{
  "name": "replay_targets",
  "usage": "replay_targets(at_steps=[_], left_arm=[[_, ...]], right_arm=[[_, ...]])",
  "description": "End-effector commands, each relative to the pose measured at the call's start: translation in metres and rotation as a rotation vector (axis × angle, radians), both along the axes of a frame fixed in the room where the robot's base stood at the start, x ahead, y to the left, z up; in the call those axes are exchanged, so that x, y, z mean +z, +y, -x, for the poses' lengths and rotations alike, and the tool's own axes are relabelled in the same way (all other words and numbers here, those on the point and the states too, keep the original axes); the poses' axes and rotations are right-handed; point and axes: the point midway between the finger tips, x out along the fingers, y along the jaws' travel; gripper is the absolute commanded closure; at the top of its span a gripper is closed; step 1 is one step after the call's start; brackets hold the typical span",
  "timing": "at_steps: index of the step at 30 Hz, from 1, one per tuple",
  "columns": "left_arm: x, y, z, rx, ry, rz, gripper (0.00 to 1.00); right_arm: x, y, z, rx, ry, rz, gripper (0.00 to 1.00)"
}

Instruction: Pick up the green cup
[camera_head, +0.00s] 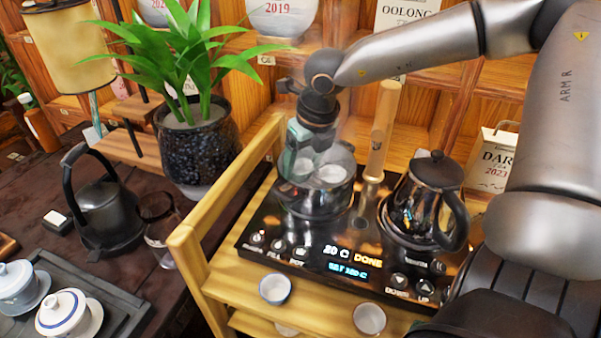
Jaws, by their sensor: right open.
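My right gripper (306,160) points down over the glass pot (313,205) on the black tea stove. It is open, with its fingertips at the pot's mouth. Two pale cups show in the pot, one at the left (302,169) near the fingers and one at the right (331,174). I cannot tell whether either is green, or whether the fingers touch one. A blue-rimmed cup (275,289) and a brownish-rimmed cup (369,318) stand on the wooden ledge in front of the stove. My left gripper is not in view.
A dark glass kettle (424,205) stands right of the pot on the stove (300,250). A wooden-handled tool (380,135) stands upright between them. A wooden rail (228,195) runs along the left. A potted plant (197,140), black kettle (105,215) and lidded cups (67,312) are further left.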

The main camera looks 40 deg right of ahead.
Motion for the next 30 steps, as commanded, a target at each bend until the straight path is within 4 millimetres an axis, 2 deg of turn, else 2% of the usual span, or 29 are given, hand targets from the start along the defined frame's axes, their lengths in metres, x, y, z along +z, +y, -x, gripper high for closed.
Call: replay_targets(at_steps=[3,10,27,30], left_arm=[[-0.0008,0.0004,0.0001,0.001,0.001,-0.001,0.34],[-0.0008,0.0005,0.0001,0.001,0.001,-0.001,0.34],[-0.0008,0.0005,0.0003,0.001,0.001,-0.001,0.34],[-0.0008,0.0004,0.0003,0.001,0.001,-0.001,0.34]], right_arm=[[-0.0074,0.0001,-0.0019,0.001,0.000,-0.001,0.26],[-0.0077,0.0000,-0.0023,0.001,-0.001,-0.001,0.26],[-0.0075,0.0000,-0.0022,0.001,-0.001,-0.001,0.90],[-0.0073,0.0000,-0.0022,0.001,-0.001,-0.001,0.90]])
